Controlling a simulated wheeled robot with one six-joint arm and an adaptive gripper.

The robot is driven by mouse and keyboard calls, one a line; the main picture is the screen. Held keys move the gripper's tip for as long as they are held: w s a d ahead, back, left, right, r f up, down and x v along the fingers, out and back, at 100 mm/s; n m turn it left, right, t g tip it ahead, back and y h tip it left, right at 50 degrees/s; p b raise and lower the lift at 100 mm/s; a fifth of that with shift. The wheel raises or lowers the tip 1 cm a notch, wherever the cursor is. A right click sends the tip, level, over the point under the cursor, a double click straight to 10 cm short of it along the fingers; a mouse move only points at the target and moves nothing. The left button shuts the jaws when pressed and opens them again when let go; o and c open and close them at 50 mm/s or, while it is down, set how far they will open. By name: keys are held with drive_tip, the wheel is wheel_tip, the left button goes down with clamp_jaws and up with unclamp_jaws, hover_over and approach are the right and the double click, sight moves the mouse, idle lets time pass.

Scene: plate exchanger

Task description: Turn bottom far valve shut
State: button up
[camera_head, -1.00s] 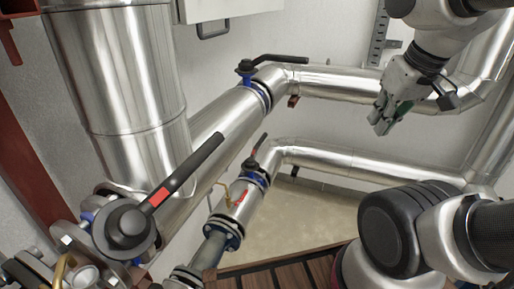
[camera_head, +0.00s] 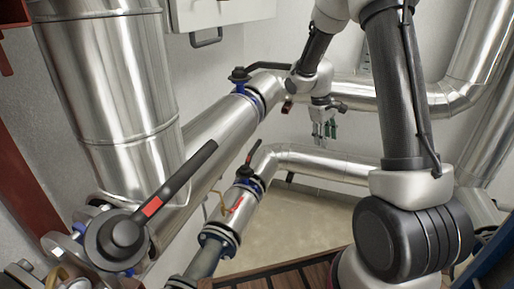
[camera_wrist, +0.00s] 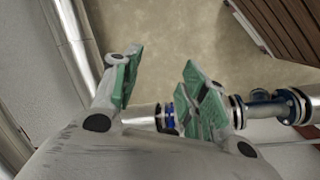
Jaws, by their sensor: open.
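The bottom far valve (camera_head: 247,174) sits on the lower pipe near its bend, with a blue body and a black lever pointing up and to the right in the head view. In the wrist view its blue part (camera_wrist: 168,116) shows low between my fingers, partly hidden by one of them; its lever cannot be made out there. My gripper (camera_head: 324,138) points down, to the right of the valve and higher in the head view. In the wrist view my gripper (camera_wrist: 160,72) has its green-padded fingers apart with nothing between them.
An upper far valve (camera_head: 239,75) with a black lever sits on the upper pipe (camera_head: 215,130). A large near valve lever (camera_head: 175,185) stands at front left. The lower silver pipe (camera_head: 320,163) runs right, behind my arm. Wooden slats (camera_head: 290,279) lie below.

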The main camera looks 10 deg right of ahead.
drive_tip(key=w+f+n+t, duration=0.2)
drive_tip(key=w+f+n, duration=0.4)
drive_tip(key=w+f, duration=0.9)
drive_tip(key=n+t+y, duration=0.6)
drive_tip(key=n, duration=1.1)
approach(256, 147)
drive_tip(key=w, duration=0.2)
drive_tip(key=shift+s+f+x, duration=0.15)
drive_tip(key=shift+x, duration=1.2)
drive_tip(key=shift+s+f+x, duration=0.1)
drive_tip(key=shift+s+x, duration=0.05)
drive_tip(key=shift+x, duration=1.2)
drive_tip(key=shift+s+f+x, duration=0.15)
drive_tip(key=shift+x, duration=1.2)
drive_tip(key=shift+c, duration=0.2)
clamp_jaws()
